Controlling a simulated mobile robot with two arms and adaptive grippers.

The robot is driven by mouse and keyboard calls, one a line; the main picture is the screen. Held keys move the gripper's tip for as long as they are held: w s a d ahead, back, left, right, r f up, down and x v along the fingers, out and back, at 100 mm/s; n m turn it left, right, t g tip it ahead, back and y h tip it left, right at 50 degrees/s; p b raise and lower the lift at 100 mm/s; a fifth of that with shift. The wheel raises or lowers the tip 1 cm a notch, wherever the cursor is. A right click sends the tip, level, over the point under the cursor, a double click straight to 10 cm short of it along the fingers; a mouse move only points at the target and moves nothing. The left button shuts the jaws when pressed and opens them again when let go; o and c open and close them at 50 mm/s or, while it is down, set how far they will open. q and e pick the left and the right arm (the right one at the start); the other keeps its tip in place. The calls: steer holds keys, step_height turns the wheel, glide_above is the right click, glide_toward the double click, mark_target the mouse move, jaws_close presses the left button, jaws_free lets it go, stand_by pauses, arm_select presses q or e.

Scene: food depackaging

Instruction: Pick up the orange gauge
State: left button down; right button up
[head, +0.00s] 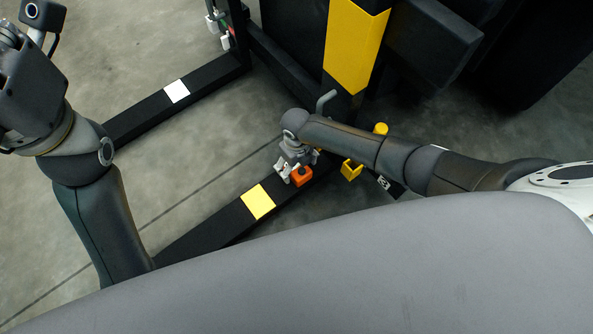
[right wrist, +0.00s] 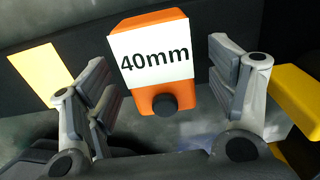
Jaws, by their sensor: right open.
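The orange gauge (head: 302,177) is on or just above the dark beam in the head view, right at my right gripper. In the right wrist view the orange gauge (right wrist: 161,97) shows a white label reading "40mm" and a dark round knob at its lower end. My right gripper (right wrist: 160,88) is open, with one finger on each side of the gauge and a visible gap on both sides. In the head view the right gripper (head: 294,172) points down at the gauge. Of my left arm only links show at the left; its fingers are out of frame.
A yellow block (head: 351,170) stands just right of the gauge; it also shows in the right wrist view (right wrist: 298,95). A yellow patch (head: 258,202) marks the dark beam (head: 222,229). A yellow-and-black post (head: 355,45) rises behind. Open concrete floor (head: 185,150) lies left.

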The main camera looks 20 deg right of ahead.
steer(key=shift+f, duration=0.45)
steer(key=shift+r, duration=0.1)
steer(key=c, duration=1.4)
